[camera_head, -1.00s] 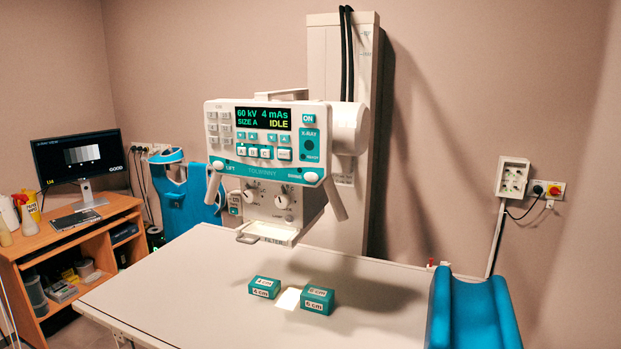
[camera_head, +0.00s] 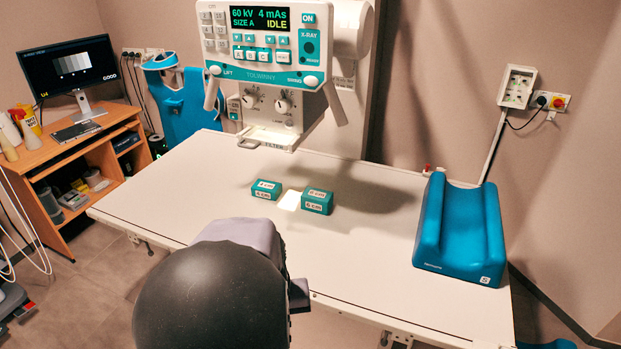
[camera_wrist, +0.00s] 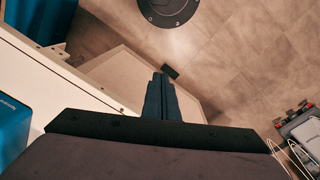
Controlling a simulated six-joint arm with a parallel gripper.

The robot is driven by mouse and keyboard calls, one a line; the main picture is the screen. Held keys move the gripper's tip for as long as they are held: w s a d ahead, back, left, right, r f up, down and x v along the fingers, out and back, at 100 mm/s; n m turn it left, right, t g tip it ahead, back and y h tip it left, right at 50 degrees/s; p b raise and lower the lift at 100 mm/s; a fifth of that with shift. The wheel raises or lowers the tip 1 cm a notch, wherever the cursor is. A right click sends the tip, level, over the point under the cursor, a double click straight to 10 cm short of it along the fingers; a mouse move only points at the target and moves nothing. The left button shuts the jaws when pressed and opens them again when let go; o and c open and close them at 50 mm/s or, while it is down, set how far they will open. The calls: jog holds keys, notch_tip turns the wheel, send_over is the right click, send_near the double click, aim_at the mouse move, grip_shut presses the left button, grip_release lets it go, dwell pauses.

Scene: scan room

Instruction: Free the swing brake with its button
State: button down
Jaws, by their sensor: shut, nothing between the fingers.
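The white and teal X-ray control head (camera_head: 268,45) stands at the far side of the table. A white round button (camera_head: 311,81) sits at its lower right corner, beside a small blurred label that may read swing. A matching round button (camera_head: 214,70) sits at the lower left, by the word LIFT. White handles hang below both corners. The display reads 60 kV, 4 mAs, SIZE A, IDLE. My gripper (camera_wrist: 160,77) shows in the wrist view with its dark fingers together and empty, over the floor beside the table. In the head view my arm hides its fingers.
The table (camera_head: 370,260) carries two teal blocks (camera_head: 267,189) (camera_head: 317,201) around a lit patch and a blue cradle (camera_head: 462,230) at right. A desk with a monitor (camera_head: 70,70) stands at left. The table top between my arm and the head is mostly clear.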

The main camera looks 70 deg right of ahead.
jog(key=s+d+r+m+h+p, duration=0.1)
jog(key=s+d+r+h, duration=0.2)
jog(key=s+d, duration=0.35)
jog(key=s+d+r+m+h, duration=0.1)
jog(key=s+d+r+h, duration=0.15)
jog(key=d, duration=0.65)
jog(key=d+r+n+h, duration=0.1)
jog(key=d+r+h, duration=0.3)
jog(key=d+r, duration=0.4)
jog(key=w+d+r+n+t+h, duration=0.45)
jog(key=w+r, duration=0.25)
jog(key=r, duration=0.5)
jog(key=w+a+r+n+t, duration=0.2)
jog(key=w+r+t, duration=0.2)
jog(key=r+t, duration=0.1)
jog(key=w+a+r+n+t+h, duration=0.1)
jog(key=w+a+r+n+t, duration=0.2)
jog(key=w+r+t, duration=0.2)
notch_tip(320, 180, up, 3)
jog(key=shift+r, duration=0.1)
jog(key=shift+d, duration=0.1)
